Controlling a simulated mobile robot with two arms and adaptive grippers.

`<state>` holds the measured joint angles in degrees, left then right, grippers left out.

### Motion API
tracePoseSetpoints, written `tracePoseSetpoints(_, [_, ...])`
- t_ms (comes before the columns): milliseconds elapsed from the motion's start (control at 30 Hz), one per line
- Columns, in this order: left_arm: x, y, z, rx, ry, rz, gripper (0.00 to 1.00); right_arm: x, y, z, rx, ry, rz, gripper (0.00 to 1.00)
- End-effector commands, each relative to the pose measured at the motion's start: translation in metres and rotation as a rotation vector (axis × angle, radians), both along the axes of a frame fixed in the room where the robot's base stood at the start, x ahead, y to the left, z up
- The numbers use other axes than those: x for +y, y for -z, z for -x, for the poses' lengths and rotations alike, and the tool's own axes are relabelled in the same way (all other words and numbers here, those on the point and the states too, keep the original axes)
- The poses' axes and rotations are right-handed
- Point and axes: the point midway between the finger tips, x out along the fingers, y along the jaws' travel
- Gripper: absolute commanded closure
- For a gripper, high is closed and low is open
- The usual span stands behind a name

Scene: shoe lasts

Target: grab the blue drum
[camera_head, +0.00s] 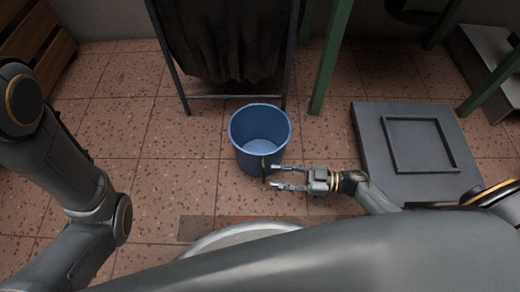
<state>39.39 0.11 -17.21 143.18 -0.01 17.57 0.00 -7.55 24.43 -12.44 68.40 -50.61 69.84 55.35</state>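The blue drum (247,160), an open-topped blue bucket, stands upright on the tiled floor near the middle of the view. Its inside is pale and looks empty. My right gripper (271,177) comes in from the right, at the drum's lower right side. Its two fingers are apart and point left at the drum. The fingertips overlap the drum's edge in the picture; I cannot tell whether they touch it. A small dark upright piece shows at the fingertips. My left arm is at the left, but its gripper is out of view.
A dark rack with a hanging dark cloth (225,40) stands just behind the drum. Green legs (331,55) rise right of it. A grey platform with a raised square frame (375,135) lies at right. Wooden slats (38,45) stand at far left. Floor left of the drum is clear.

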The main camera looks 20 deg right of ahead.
Motion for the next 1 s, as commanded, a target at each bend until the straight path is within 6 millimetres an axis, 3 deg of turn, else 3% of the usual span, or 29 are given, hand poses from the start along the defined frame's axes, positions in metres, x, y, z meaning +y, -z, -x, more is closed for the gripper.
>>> tracePoseSetpoints(167, [0.000,0.022,0.005,-0.016,-0.001,0.000,0.64,0.024,0.007,-0.013,-0.005,-0.001,-0.004,0.62])
tracePoseSetpoints(300, [0.000,0.028,0.004,-0.013,0.000,-0.001,0.64,0.039,0.004,-0.019,-0.002,0.000,-0.003,0.62])
tracePoseSetpoints(600, [0.000,0.028,0.004,-0.012,0.000,-0.001,0.64,0.043,0.001,-0.021,0.001,0.001,-0.001,0.62])
tracePoseSetpoints(800, [0.000,0.028,0.004,-0.010,0.000,0.000,0.64,0.043,0.001,-0.021,0.001,0.001,-0.001,1.00])
tracePoseSetpoints(1000, [0.000,0.028,0.003,-0.009,0.000,-0.001,0.64,0.043,0.002,-0.021,0.001,0.001,-0.001,1.00])
